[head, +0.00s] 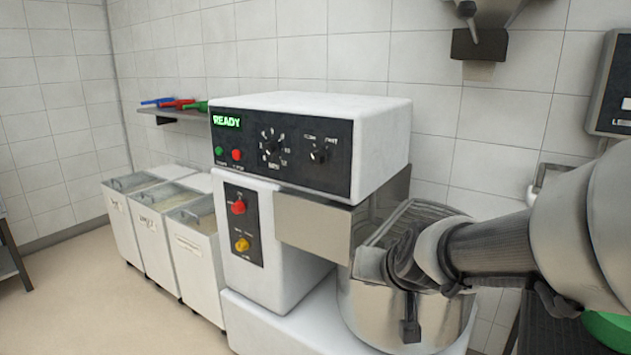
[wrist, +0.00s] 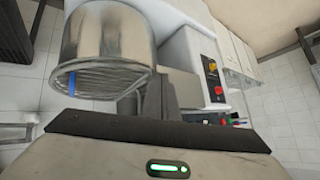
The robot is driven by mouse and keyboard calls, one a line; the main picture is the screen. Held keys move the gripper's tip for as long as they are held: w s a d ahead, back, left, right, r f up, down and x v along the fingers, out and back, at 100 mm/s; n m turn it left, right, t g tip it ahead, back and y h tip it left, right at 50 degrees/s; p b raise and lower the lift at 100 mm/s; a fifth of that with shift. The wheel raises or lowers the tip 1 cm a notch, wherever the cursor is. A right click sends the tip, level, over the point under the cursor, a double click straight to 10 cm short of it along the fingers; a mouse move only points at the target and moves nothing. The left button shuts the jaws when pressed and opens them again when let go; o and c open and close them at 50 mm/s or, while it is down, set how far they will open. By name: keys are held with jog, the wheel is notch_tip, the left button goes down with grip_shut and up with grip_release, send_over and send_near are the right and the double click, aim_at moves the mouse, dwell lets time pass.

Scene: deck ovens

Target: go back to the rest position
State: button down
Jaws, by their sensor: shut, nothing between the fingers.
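My gripper (head: 410,328) is in front of the steel mixer bowl (head: 364,309) in the head view, with my arm reaching in from the right. It is shut and holds nothing. Whether it touches the bowl cannot be told. In the wrist view the grey hand with a green light fills the bottom edge, and the steel bowl (wrist: 108,38) with its wire guard shows beyond it.
The white mixer (head: 292,130) has a lit READY display, knobs and buttons. White bins (head: 200,262) stand left of it under a shelf (head: 172,117) with coloured tools. A green round object (head: 608,330) is at lower right.

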jog(key=s+d+r+n+g+h+p, duration=0.1)
jog(key=s+r+g, duration=0.1)
jog(key=s, duration=0.8)
jog(key=s+d+r+n+g+p, duration=0.1)
jog(key=s+d+r+g, duration=0.15)
jog(key=s, duration=0.85)
notch_tip(320, 180, up, 22)
jog(key=p, duration=2.1)
jog(key=shift+w+a+f+t, duration=0.15)
jog(key=shift+w+a+t, duration=0.15)
jog(key=shift+a+t, duration=0.05)
